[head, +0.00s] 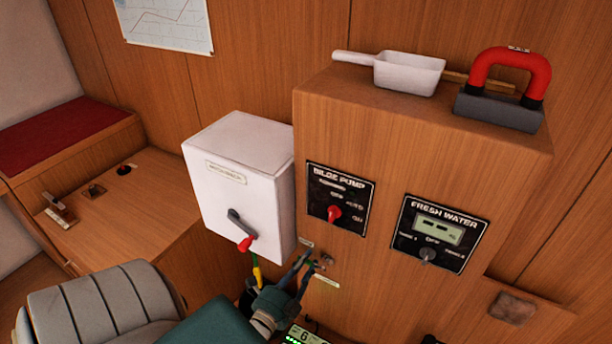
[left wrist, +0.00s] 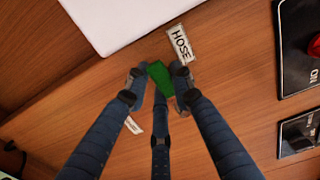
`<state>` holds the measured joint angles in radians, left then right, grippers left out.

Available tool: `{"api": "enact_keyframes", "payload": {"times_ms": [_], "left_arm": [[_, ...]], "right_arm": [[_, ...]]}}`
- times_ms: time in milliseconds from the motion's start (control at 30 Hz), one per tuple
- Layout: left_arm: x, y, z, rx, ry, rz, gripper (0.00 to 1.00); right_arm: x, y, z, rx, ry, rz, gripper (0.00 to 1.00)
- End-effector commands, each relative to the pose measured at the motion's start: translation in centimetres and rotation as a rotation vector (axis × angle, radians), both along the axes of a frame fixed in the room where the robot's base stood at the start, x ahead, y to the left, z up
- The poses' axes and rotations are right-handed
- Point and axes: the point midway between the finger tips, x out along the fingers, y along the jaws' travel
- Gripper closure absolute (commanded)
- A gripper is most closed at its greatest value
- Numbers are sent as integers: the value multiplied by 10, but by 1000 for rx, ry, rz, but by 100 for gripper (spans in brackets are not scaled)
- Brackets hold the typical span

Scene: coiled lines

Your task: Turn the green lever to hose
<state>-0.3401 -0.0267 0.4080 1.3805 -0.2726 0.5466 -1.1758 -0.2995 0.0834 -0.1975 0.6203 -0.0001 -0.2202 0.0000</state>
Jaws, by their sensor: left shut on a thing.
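The green lever (left wrist: 159,81) shows in the left wrist view between the fingertips of my left gripper (left wrist: 160,84). The gripper is shut on it, with one finger on each side and a third below. The HOSE label (left wrist: 180,44) lies just beside the lever, close to the right fingertip. A second, smaller label (left wrist: 133,125) is partly hidden by the left finger, and I cannot read it. In the head view my left gripper (head: 303,265) is at the lower left of the wooden cabinet front, and its fingers mostly cover the lever. My right gripper is not in view.
A white box (head: 236,172) with a red-tipped handle (head: 242,231) stands just left. The bilge pump panel (head: 340,198) and the fresh water panel (head: 438,233) are right of the gripper. A scoop (head: 408,73) and a red-handled object (head: 506,85) lie on the cabinet top.

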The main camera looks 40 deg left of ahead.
Motion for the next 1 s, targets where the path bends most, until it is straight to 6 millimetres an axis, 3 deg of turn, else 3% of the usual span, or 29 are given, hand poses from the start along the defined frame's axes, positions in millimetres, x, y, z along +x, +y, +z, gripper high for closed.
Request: {"api": "enact_keyframes", "payload": {"times_ms": [667, 700, 800, 1000], "left_arm": [[0, 0, 3, 67, 18, 0, 100], [0, 0, 3, 67, 18, -1, 75], [0, 0, 3, 66, 18, 0, 56], [0, 0, 3, 65, 17, 0, 56]], "right_arm": [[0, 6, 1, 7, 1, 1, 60], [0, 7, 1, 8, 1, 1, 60], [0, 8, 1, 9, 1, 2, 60], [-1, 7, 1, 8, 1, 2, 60]]}}
